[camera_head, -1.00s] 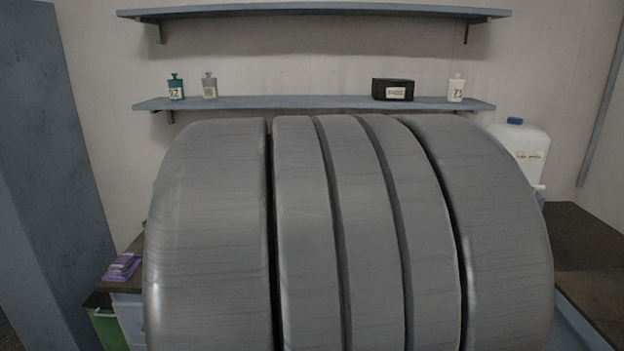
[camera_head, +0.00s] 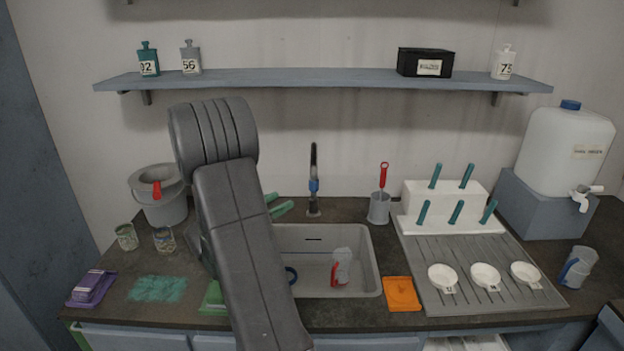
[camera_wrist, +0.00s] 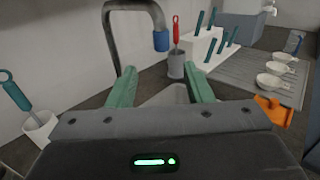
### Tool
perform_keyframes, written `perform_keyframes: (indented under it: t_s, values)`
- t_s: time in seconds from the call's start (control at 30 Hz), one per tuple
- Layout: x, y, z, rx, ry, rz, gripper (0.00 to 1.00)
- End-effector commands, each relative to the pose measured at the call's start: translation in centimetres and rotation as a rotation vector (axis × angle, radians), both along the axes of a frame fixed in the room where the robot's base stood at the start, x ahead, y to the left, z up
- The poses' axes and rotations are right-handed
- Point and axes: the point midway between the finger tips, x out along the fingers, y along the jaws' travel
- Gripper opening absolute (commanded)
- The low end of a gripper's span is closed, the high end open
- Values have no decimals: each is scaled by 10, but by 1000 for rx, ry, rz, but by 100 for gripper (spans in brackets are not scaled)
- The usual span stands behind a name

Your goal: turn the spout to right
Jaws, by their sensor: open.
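The tap spout (camera_head: 314,180) rises behind the sink (camera_head: 372,262), dark with a blue tip. In the head view it points towards the front, roughly over the basin. In the wrist view the spout (camera_wrist: 135,5) arches from a post at left to its blue tip (camera_wrist: 161,41) at right. My gripper (camera_head: 281,205) has green fingers and is left of the tap in the head view. In the wrist view my gripper (camera_wrist: 162,86) is open and empty, with the tap beyond the fingers. The post's lower part is behind the left finger.
A grey holder with a red-handled brush (camera_head: 379,207) stands right of the tap. A white rack (camera_head: 447,195) with teal handles stands further right. A grey bucket (camera_head: 165,208) is at left. A red-and-clear bottle (camera_head: 341,268) lies in the sink. A shelf (camera_head: 320,80) hangs above.

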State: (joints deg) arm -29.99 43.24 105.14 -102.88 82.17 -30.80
Motion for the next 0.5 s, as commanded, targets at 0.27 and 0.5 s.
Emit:
perform_keyframes:
  t_s: [0.27,0.5]
  values:
    - [24,-25,2,-1,0,-3,46]
    - [59,-61,2,0,0,-5,46]
